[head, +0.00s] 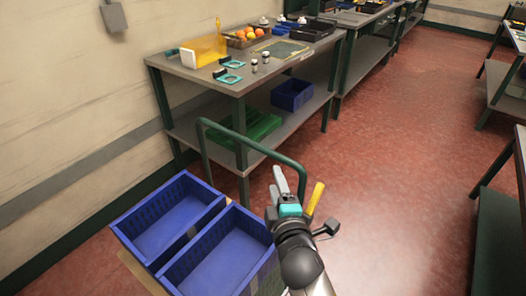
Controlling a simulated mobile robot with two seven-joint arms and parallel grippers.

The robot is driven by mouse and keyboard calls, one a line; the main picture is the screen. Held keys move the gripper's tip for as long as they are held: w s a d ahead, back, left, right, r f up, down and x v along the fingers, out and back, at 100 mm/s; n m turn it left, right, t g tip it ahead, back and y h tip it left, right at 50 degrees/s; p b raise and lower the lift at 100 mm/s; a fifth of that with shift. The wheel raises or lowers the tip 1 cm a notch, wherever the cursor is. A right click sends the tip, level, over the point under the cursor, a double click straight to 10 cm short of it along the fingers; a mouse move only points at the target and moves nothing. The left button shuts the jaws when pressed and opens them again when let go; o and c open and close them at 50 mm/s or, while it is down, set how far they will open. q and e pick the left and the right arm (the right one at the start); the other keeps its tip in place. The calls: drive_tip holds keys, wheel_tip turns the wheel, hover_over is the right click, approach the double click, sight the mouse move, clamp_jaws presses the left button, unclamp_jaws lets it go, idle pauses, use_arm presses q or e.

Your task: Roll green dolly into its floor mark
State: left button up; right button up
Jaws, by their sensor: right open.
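The dolly's green tubular handle (254,145) arches up behind two empty blue crates, the left crate (168,219) and the right crate (222,258). A bit of the pale wooden dolly deck (137,271) shows under them at the lower left. My right gripper (297,188) is open and empty, with its fingers up near the handle's right end; I cannot tell whether they touch it. My left gripper is out of view. No floor mark shows in this view.
A workbench (215,76) with a yellow bin (203,50), oranges (249,33) and small jars stands just behind the dolly. Its lower shelf holds a green crate (246,132) and a blue bin (291,94). The wall is at left. Red floor (400,150) is clear toward the right-hand benches.

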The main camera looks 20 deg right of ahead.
sight(267, 154)
drive_tip(key=w+b, duration=0.1)
drive_tip(key=w, duration=0.3)
drive_tip(key=w+d+f+b, duration=0.1)
drive_tip(key=w, duration=0.4)
drive_tip(key=w+f+b, duration=0.1)
drive_tip(key=w, duration=0.4)
drive_tip(key=shift+w+d+f, duration=0.1)
drive_tip(key=shift+w+d, duration=0.05)
drive_tip(key=shift+d, duration=0.2)
clamp_jaws()
idle(0.9)
